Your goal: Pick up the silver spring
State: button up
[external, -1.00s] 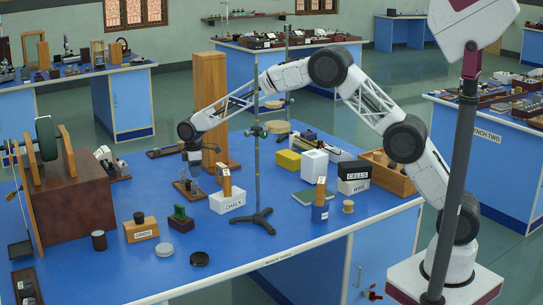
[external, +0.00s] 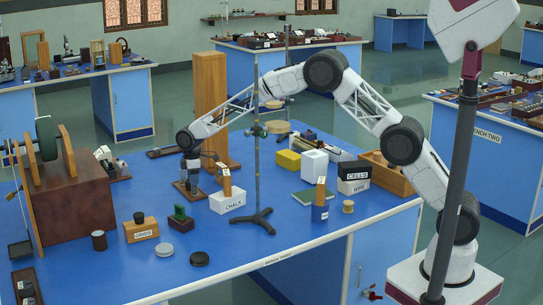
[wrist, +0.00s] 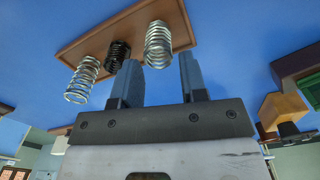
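Several coil springs stand on a brown wooden board (wrist: 100,48). In the wrist view, a bright silver spring (wrist: 158,43) is at the right, a black spring (wrist: 118,55) in the middle and another silvery, slightly greenish spring (wrist: 82,78) at the left. My gripper (wrist: 159,80) is open, and its two fingers point toward the right silver spring, which appears in line with the gap. No spring is visibly gripped. In the external view my gripper (external: 191,171) is low over the small board (external: 188,195), largely hiding the springs.
A tall wooden block (external: 210,105) stands behind my gripper. The white CHALK box (external: 227,203) and a metal stand (external: 258,170) are to its right. Blue bench top is clear around the stand's base.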

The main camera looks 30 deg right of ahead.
aim_at(194, 189)
jog(key=shift+w+f, duration=0.1)
jog(key=shift+f, duration=2.5)
jog(key=c, duration=0.6)
jog(key=shift+o, duration=0.2)
jog(key=shift+r, duration=0.1)
jog(key=shift+r, duration=4.95)
